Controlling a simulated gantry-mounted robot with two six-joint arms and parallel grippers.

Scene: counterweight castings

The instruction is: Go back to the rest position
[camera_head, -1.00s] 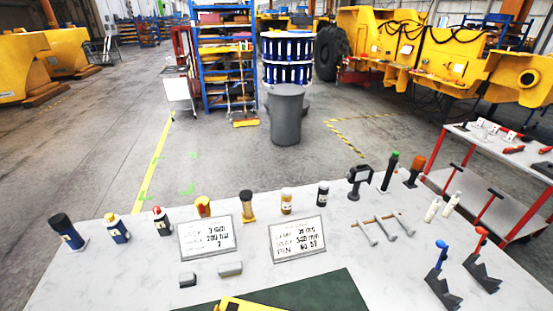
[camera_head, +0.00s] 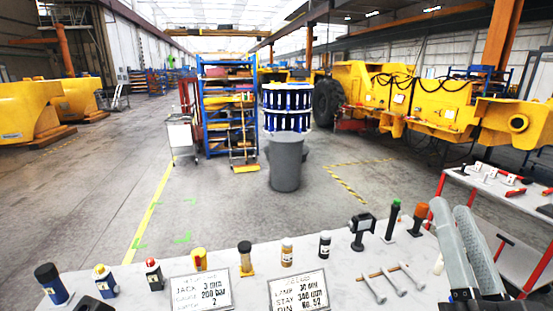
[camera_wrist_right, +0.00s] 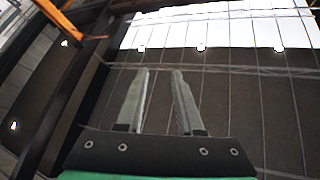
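My right gripper (camera_head: 450,207) is raised at the lower right of the head view, its two grey fingers pointing up. In the right wrist view the fingers (camera_wrist_right: 160,75) are apart with nothing between them, and the roof fills the background. A small dark piece shows at the bottom left edge of the head view; it may be part of my left arm, but no left fingers can be made out. The white worktable (camera_head: 345,262) lies below, its near part outside the picture.
On the table stand two sign plates (camera_head: 201,293) (camera_head: 297,292), a row of bottles and canisters (camera_head: 245,260), a black stand (camera_head: 362,232) and bolts (camera_head: 387,284). A red-framed cart (camera_head: 490,180) is at right. A grey bin (camera_head: 287,163) stands on the floor beyond.

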